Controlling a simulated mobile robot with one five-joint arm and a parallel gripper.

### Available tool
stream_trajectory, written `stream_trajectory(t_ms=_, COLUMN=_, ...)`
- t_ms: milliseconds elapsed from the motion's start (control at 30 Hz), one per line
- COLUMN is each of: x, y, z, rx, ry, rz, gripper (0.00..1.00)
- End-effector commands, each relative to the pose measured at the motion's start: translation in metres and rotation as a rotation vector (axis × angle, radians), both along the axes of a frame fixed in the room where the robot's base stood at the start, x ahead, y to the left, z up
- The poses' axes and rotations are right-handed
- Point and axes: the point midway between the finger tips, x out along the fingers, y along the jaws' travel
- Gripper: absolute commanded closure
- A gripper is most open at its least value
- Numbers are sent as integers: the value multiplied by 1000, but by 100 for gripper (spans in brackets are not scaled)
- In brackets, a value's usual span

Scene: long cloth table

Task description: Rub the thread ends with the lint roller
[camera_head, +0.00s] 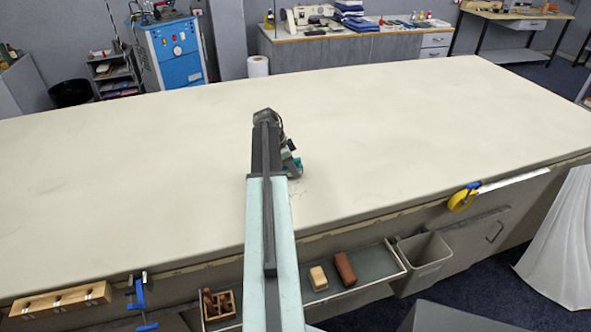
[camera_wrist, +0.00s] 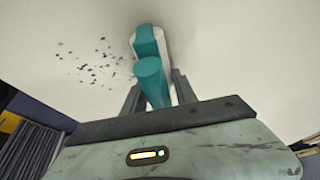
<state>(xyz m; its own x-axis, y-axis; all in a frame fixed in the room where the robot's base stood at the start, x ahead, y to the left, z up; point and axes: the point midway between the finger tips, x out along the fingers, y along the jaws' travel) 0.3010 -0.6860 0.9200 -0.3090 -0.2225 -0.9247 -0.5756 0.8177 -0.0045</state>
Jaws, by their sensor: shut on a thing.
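The lint roller has a teal handle and a teal and white head. In the wrist view the lint roller (camera_wrist: 152,80) stands between the two dark fingers of my gripper (camera_wrist: 156,95), which is shut on its handle. In the head view a teal part of the lint roller (camera_head: 297,168) shows just right of my arm. The thread ends (camera_wrist: 90,66) are scattered dark specks on the pale cloth, left of the roller head in the wrist view. In the head view they are faint marks, partly hidden by my arm. I cannot tell whether the roller touches the cloth.
The long cloth table (camera_head: 420,120) is otherwise clear. A grey bin (camera_head: 425,262) and a yellow tape (camera_head: 462,199) are at the right front.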

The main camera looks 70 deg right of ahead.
Motion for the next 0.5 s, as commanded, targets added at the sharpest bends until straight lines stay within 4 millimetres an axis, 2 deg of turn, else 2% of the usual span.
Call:
stream_trajectory(t_ms=233, x=2, y=6, z=0, rx=2, ry=-1, rz=0, gripper=98)
stream_trajectory(t_ms=500, x=-14, y=26, z=-3, rx=3, ry=0, rz=-1, gripper=98)
